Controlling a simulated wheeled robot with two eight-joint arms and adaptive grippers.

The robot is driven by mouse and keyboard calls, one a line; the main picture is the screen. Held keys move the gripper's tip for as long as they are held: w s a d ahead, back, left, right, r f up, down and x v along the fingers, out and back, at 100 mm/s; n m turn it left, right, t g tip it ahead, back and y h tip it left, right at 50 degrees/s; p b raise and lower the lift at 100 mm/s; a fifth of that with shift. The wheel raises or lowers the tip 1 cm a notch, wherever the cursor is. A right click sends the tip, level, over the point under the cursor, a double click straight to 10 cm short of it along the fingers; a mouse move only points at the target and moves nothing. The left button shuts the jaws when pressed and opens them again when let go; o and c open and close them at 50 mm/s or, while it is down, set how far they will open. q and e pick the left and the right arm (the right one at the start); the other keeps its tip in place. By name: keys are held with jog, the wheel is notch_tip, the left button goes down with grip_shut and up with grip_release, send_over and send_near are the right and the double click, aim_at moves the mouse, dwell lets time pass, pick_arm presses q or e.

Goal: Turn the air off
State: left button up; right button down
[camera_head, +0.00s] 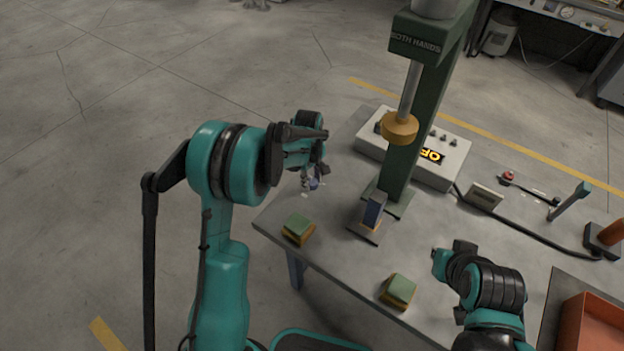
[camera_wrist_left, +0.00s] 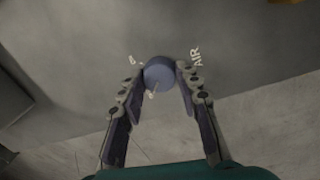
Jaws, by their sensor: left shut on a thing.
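The air knob (camera_wrist_left: 158,74) is a round blue-grey dial on the grey table, with the label AIR (camera_wrist_left: 196,57) at its right in the left wrist view. A pale mark lies at its upper left and another just below it. My left gripper (camera_wrist_left: 160,80) is shut on the knob, one finger on each side. In the head view my left gripper (camera_head: 314,178) reaches down at the table's left edge and mostly hides the knob. My right gripper (camera_head: 440,262) is low over the table's front; its fingers do not show clearly.
A green press (camera_head: 408,140) stands mid-table with a blue block (camera_head: 374,209) beneath it. A white control box (camera_head: 450,165) reads OFF behind it. Green-topped pads (camera_head: 298,226) and (camera_head: 398,290) sit near the front edge. An orange bin (camera_head: 590,325) is at right.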

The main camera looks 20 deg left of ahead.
dwell(0.4)
pick_arm(q)
jog(key=o, duration=1.2)
jog(key=shift+c, duration=0.2)
jog(key=shift+r, duration=0.1)
notch_tip(320, 180, up, 12)
jog(key=shift+s+a, duration=0.2)
jog(key=shift+s, duration=0.15)
